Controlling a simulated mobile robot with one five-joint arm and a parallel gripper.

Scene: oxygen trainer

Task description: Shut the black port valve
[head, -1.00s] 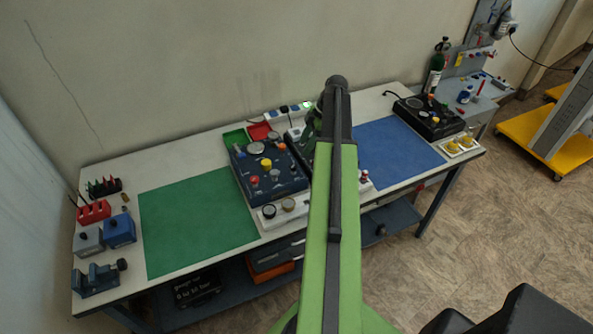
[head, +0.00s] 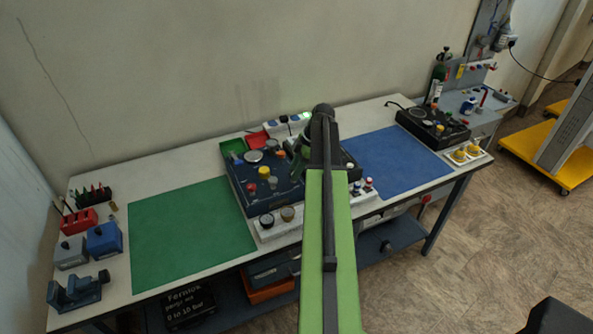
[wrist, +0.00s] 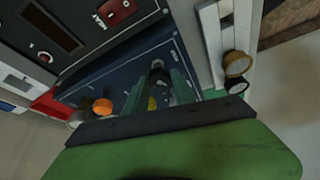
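The dark blue trainer panel (head: 240,195) stands in the middle of the bench, with coloured knobs on its face. My arm covers its right part in the head view, and my gripper's fingertips are hidden there. In the wrist view, my gripper (wrist: 159,82) has its two greenish fingers apart over the panel (wrist: 110,77). A black knob with a pale part (wrist: 158,72), possibly the black port valve, shows between the fingers. I cannot tell whether the fingers touch it. A yellow piece (wrist: 152,103) shows below it between the fingers.
An orange knob (wrist: 103,106) is left of the fingers in the wrist view. Two round gauges or caps (wrist: 237,72) are on a white strip to the right. A green mat (head: 190,232) and a blue mat (head: 395,165) lie clear on either side of the panel.

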